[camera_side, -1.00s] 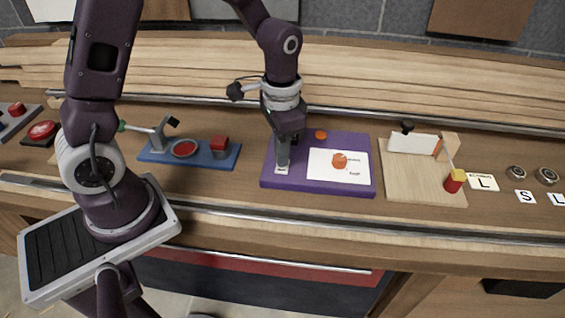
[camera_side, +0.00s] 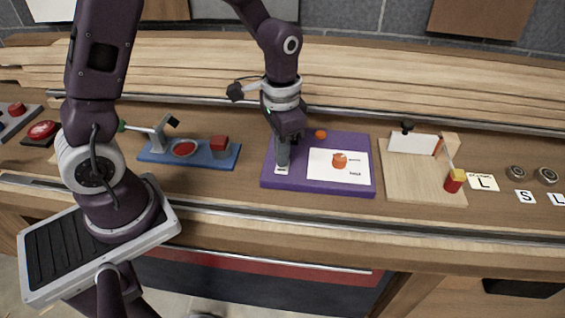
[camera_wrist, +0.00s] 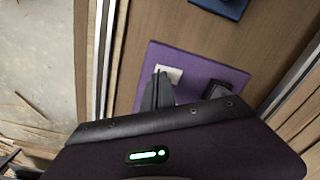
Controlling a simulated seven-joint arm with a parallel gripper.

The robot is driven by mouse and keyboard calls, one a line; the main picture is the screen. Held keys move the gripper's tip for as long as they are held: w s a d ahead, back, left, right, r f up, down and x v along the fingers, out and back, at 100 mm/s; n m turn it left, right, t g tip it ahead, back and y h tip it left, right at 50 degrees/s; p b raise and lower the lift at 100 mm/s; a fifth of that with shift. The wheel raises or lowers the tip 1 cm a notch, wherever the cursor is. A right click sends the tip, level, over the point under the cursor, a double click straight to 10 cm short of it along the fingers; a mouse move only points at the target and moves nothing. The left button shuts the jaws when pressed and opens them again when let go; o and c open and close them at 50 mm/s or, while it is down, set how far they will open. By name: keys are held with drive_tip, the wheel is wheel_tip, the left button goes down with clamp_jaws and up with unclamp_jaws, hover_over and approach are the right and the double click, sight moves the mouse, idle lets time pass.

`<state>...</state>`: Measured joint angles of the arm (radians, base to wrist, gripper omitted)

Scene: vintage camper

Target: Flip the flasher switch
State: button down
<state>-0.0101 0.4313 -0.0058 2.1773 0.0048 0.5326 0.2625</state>
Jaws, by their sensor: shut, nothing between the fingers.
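The purple board (camera_side: 375,167) lies on the bench in the middle of the side view and also shows in the wrist view (camera_wrist: 196,68). It carries an orange round piece (camera_side: 320,134) at the back and a white card (camera_side: 325,172) with an orange picture. A small pale plate (camera_side: 281,170) sits at its left; it also shows in the wrist view (camera_wrist: 172,72). The flasher switch lever cannot be made out. My gripper (camera_side: 282,163) is shut and empty, pointing down over the pale plate. Whether it touches anything there is unclear.
A blue board (camera_side: 165,156) with a red disc and red block lies left. Letter tiles (camera_side: 484,183) lie farther right. A metal rail (camera_side: 230,212) runs along the front.

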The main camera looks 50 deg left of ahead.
sight(282, 169)
drive_tip(key=shift+f, duration=0.9)
drive_tip(key=shift+r, duration=3.55)
